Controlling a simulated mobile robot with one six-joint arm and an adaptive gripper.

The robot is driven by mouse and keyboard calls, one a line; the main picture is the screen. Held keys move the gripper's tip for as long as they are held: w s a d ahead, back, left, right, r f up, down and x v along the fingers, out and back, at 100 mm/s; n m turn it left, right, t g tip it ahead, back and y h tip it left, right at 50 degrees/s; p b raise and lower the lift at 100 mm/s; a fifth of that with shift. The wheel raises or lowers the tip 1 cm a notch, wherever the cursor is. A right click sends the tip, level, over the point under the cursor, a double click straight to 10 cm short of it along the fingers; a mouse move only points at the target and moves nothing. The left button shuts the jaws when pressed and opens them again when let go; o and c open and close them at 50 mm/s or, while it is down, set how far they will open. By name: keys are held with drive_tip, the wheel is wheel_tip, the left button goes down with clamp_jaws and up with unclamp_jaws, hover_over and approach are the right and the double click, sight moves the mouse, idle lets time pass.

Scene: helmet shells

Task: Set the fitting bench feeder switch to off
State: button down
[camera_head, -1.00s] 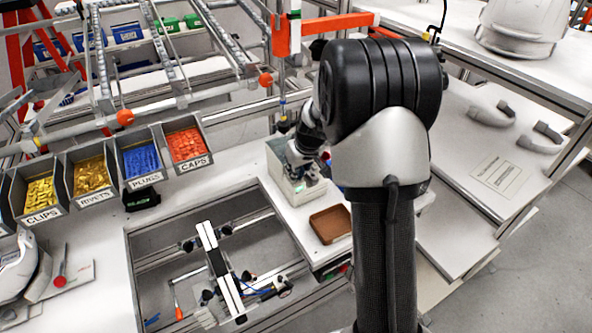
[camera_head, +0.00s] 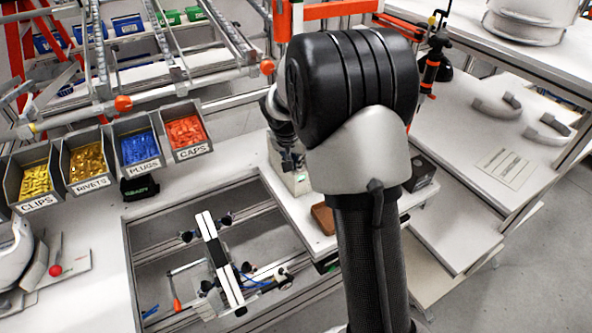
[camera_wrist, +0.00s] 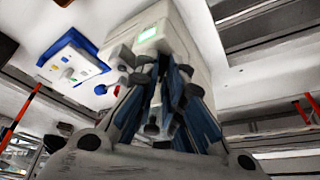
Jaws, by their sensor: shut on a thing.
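The feeder box (camera_head: 277,158) is a pale box on the bench, left of my arm. In the wrist view the box (camera_wrist: 190,45) fills the upper middle, with a small greenish panel (camera_wrist: 149,33) and a red knob (camera_wrist: 117,90) on it. My gripper (camera_wrist: 165,75) is at the face of the box, its dark fingers shut on a small part there. That part, which seems to be the feeder switch, is mostly hidden by the fingers, and its setting cannot be read. In the head view my gripper (camera_head: 292,160) is small, beside the box and partly covered by my arm.
Labelled bins of clips (camera_head: 36,182), rivets (camera_head: 88,165), plugs (camera_head: 137,148) and caps (camera_head: 187,132) stand at left. A brown tray (camera_head: 322,218) is partly behind my arm. A dark box (camera_head: 420,172) stands to the right. A blue-edged white panel (camera_wrist: 72,62) shows in the wrist view.

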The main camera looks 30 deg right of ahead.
drive_tip(key=m+b, duration=0.1)
drive_tip(key=m, duration=0.1)
drive_tip(key=m+g+b, duration=0.1)
drive_tip(key=b, duration=0.1)
drive_tip(key=shift+w+a+f+m+h, duration=0.1)
drive_tip(key=shift+w+a+m+h, duration=0.1)
drive_tip(key=shift+m+h, duration=0.2)
drive_tip(key=m+g, duration=0.1)
drive_tip(key=m, duration=0.1)
drive_tip(key=m+g, duration=0.1)
drive_tip(key=m, duration=0.2)
drive_tip(key=shift+w+h, duration=0.15)
drive_tip(key=shift+h, duration=0.15)
drive_tip(key=c, duration=1.7)
unclamp_jaws()
drive_tip(key=v, duration=0.8)
